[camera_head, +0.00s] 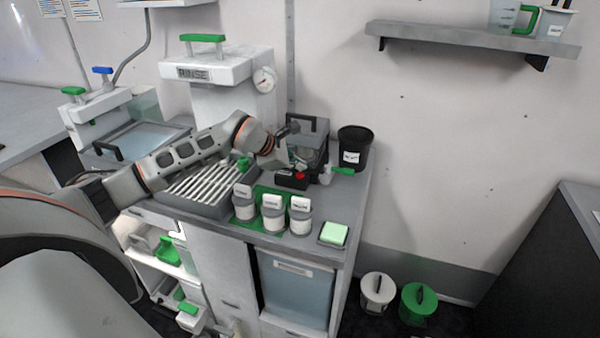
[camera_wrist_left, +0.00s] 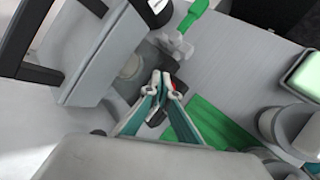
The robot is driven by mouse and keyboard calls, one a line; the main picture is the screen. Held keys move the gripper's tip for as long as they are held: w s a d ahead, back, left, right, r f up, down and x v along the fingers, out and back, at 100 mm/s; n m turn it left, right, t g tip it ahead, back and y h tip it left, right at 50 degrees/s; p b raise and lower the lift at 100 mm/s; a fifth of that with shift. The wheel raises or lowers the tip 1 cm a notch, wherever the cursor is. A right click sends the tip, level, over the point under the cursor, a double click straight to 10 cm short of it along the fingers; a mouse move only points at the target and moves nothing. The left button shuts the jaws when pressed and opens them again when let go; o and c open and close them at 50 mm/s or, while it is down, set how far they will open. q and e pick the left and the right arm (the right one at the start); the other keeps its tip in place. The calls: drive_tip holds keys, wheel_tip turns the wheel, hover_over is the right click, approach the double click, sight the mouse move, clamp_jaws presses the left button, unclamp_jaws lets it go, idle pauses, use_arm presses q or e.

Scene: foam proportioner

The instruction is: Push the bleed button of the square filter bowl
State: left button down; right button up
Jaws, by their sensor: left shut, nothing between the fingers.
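A grey square-bodied unit with a black handle (camera_head: 305,127), which looks like the square filter bowl, stands at the back of the counter. Its pale housing and black handle (camera_wrist_left: 28,45) fill the upper left of the left wrist view. A small black block with a red part (camera_head: 300,175) sits in front of it; I cannot tell whether this is the bleed button. My left gripper (camera_head: 300,162) is shut and empty in front of the unit. In the left wrist view its fingertips (camera_wrist_left: 168,84) are together over the dark block, hiding most of the red part. Contact cannot be told. My right gripper is not in view.
Several lidded jars (camera_head: 272,213) stand on a green mat (camera_head: 298,244) in front. A pale green pad (camera_head: 333,234) lies near the counter's right edge. A black bucket (camera_head: 355,148) and green-handled valve (camera_head: 343,171) are right of the unit. A ribbed tray (camera_head: 185,203) lies left.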

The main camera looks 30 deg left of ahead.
sight(299, 175)
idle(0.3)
use_arm(q)
drive_tip(key=shift+r+p, duration=1.7)
drive_tip(key=shift+r, duration=0.9)
drive_tip(key=shift+f, duration=0.1)
drive_tip(key=shift+d, duration=0.1)
